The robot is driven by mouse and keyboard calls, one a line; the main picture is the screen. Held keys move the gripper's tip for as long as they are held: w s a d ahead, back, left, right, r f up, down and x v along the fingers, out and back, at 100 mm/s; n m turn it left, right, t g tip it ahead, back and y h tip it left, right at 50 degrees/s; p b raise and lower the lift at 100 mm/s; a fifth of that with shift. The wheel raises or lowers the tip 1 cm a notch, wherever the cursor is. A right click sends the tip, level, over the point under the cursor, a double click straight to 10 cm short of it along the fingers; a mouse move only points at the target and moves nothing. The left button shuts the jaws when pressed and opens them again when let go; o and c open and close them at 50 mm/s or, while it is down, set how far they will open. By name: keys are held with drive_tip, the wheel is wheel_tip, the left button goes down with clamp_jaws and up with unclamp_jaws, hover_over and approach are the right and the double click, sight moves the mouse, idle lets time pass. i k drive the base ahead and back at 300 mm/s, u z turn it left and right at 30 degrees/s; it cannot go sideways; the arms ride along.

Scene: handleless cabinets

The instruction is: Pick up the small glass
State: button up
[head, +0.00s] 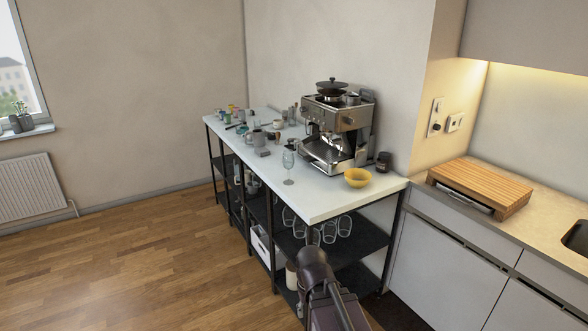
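A small clear stemmed glass (289,165) stands upright on the white counter top (317,204), near its front edge and left of the espresso machine. Several other clear glasses (345,225) are on the dark shelf below the counter; I cannot tell their exact sizes. Part of my own dark arm (315,268) shows at the bottom middle, in front of the shelf unit and well apart from the stemmed glass. I cannot make out my gripper's fingers in this view.
An espresso machine (338,130) stands behind the glass, with a yellow bowl (358,178) to its right. Cups and small items crowd the counter's far left end. A wooden board (480,184) lies on the right worktop. The wooden floor (150,255) at left is clear.

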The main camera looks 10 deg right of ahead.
sight(288, 156)
drive_tip(key=k, duration=0.85)
drive_tip(key=z, duration=0.25)
drive_tip(key=i, duration=2.3)
drive_tip(key=u, duration=0.3)
